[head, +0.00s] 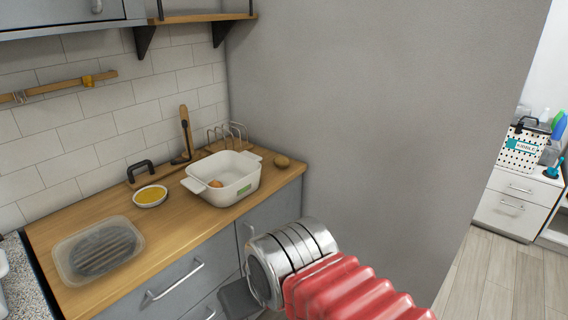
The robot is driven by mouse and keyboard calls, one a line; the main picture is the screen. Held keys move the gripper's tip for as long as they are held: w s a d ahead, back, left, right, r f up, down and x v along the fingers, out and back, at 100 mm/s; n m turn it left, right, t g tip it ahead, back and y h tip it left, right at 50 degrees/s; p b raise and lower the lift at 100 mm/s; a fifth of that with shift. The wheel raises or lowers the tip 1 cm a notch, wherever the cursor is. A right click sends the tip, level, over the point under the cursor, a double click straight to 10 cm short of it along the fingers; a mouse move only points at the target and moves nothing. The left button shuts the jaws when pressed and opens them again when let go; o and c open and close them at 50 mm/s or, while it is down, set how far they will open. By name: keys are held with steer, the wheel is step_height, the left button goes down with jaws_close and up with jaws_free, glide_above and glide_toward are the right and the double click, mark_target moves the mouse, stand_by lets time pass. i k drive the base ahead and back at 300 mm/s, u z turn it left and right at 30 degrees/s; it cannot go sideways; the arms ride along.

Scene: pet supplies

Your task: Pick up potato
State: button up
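A small brown, rounded thing that looks like the potato (283,161) lies on the wooden counter (185,222), near its right end by the grey wall. It is to the right of a white dish and apart from it. My arm, with red bellows and a silver wrist, reaches in from the bottom right. My gripper (240,299) shows only as a dark grey part below the wrist, in front of the cabinet. It is well below and nearer than the potato. Its fingertips are not clear, so I cannot tell whether it is open.
The white two-handled dish (246,180) holds a small orange-brown thing (216,184). Left of it are a bowl of yellow food (150,196) and a clear tray with a dark ridged item (100,250). A wire rack (228,133) stands behind. The grey wall (370,120) bounds the counter's right side.

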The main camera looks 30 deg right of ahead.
mark_target(282, 162)
steer(key=i, duration=1)
